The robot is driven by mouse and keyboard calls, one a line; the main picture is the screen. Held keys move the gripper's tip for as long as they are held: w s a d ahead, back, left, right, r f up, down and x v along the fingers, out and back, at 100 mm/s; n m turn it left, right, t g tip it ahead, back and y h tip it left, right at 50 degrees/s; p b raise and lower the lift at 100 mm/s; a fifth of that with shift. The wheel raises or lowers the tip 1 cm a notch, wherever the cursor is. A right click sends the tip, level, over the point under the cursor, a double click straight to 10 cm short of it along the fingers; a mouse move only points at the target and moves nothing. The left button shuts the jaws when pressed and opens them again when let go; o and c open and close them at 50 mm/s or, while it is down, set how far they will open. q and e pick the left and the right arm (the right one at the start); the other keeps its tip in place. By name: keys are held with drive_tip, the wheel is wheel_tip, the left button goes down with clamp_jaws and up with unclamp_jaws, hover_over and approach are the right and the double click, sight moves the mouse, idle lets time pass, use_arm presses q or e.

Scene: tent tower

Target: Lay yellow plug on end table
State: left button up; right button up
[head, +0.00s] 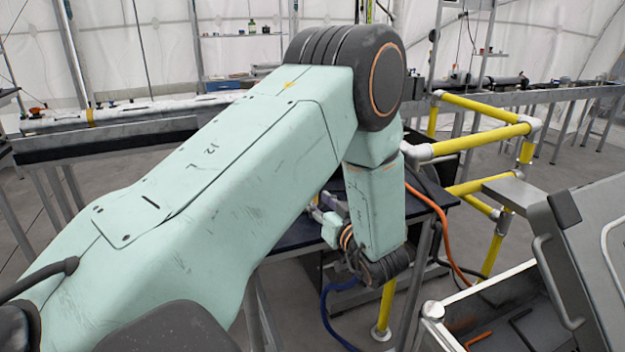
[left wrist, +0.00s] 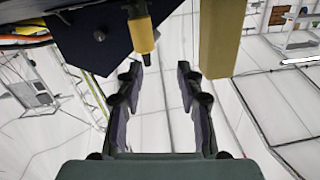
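In the left wrist view a small yellow plug (left wrist: 143,38) with a grey upper part is just beyond the fingertips, nearer the left finger. My left gripper (left wrist: 160,78) is open, its two dark fingers apart with nothing between them. In the head view the left gripper (head: 328,222) is mostly hidden behind my wrist, above a dark-topped table (head: 290,240) that may be the end table. A dark blue surface (left wrist: 95,38) lies behind the plug in the wrist view. My right gripper is not in view.
Yellow pipe railing (head: 480,140) stands to the right of my arm. An open metal case (head: 500,310) is at the lower right. Orange (head: 445,225) and blue (head: 335,300) hoses hang near the table. A yellow bar (left wrist: 219,40) is close right of the plug.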

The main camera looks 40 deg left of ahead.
sight(312, 197)
use_arm(q)
drive_tip(key=shift+w+r+t, duration=0.3)
drive_tip(key=shift+w+t, duration=0.4)
drive_tip(key=shift+t, duration=0.1)
drive_tip(key=shift+x, duration=0.9)
drive_tip(key=x, duration=0.5)
drive_tip(key=shift+r, duration=0.3)
drive_tip(key=shift+w+a, duration=0.25)
drive_tip(key=shift+a, duration=0.05)
drive_tip(key=shift+c, duration=0.2)
clamp_jaws()
